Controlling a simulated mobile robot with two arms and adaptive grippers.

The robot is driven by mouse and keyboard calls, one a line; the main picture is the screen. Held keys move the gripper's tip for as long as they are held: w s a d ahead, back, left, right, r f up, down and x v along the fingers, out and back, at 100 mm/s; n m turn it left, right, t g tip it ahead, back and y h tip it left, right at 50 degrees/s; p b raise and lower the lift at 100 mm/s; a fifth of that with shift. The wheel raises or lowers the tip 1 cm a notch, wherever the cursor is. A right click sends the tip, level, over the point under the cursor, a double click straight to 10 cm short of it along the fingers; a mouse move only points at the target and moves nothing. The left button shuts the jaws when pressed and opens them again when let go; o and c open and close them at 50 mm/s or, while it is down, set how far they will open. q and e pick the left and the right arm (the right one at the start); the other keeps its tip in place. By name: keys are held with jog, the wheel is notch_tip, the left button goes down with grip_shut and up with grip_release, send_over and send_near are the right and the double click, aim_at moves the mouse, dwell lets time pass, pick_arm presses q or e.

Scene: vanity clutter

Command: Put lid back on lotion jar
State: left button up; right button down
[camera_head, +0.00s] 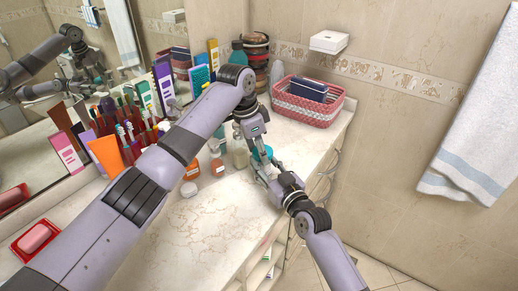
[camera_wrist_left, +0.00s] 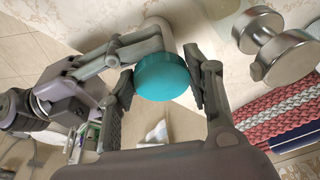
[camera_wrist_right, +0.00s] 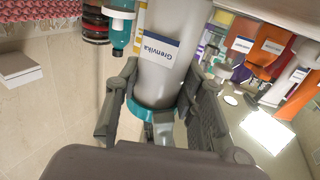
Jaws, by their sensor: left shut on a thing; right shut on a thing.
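The teal lid (camera_wrist_left: 163,76) sits between the fingers of my left gripper (camera_wrist_left: 165,85), which is shut on it from above. In the right wrist view a pale grey-white lotion jar (camera_wrist_right: 163,50) labelled "Grenvika" stands between the fingers of my right gripper (camera_wrist_right: 160,110), which is shut on it. The teal lid (camera_wrist_right: 140,108) lies against the jar's top end there; I cannot tell whether it is fully seated. In the head view the lid (camera_head: 262,153) shows between both grippers at the counter's front, and the jar is mostly hidden.
A red-and-white basket (camera_head: 308,108) with dark blue boxes stands at the counter's back right. Brushes, tubes and bottles crowd the left along the mirror. A red soap dish (camera_head: 38,238) is at the near left. The marble counter (camera_head: 215,235) in front is clear.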

pick_arm(q)
jog(key=shift+o, duration=0.2)
jog(key=shift+s+a+f, duration=0.1)
jog(key=shift+a+f, duration=0.05)
jog(key=shift+f, duration=0.6)
pick_arm(e)
jog(key=shift+r, duration=0.15)
pick_arm(q)
jog(key=o, duration=0.8)
jog(key=shift+o, duration=0.2)
jog(key=shift+r, duration=0.4)
jog(key=shift+v, duration=1.9)
jog(key=c, duration=1)
jog(key=shift+o, duration=0.2)
jog(key=shift+f, duration=0.3)
